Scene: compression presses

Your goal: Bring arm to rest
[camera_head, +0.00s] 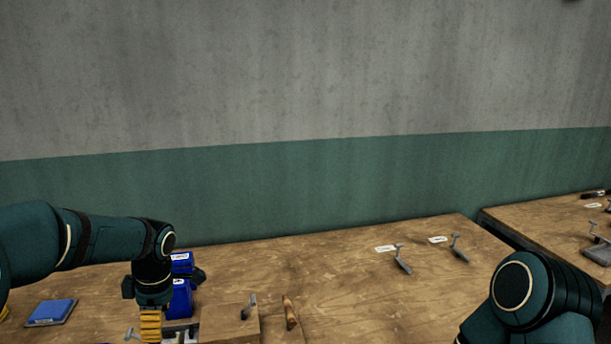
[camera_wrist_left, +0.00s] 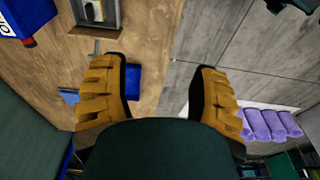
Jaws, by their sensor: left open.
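My left arm comes in from the left in the head view and bends down over the near left part of the wooden table. Its gripper (camera_head: 151,326) has yellow ridged fingers and points downward, partly cut off by the bottom edge. In the left wrist view the two fingers of the left gripper (camera_wrist_left: 160,72) are wide apart with nothing between them; the table edge and grey floor show below. My right arm (camera_head: 540,300) is at the lower right of the head view; its gripper is out of frame.
The wooden table (camera_head: 350,285) holds a blue press (camera_head: 181,298), a blue pad (camera_head: 51,312), a wooden-handled tool (camera_head: 290,312) and small metal levers (camera_head: 402,262). A second table (camera_head: 550,218) stands right. Purple rolls (camera_wrist_left: 270,124) show in the wrist view. The middle table is mostly clear.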

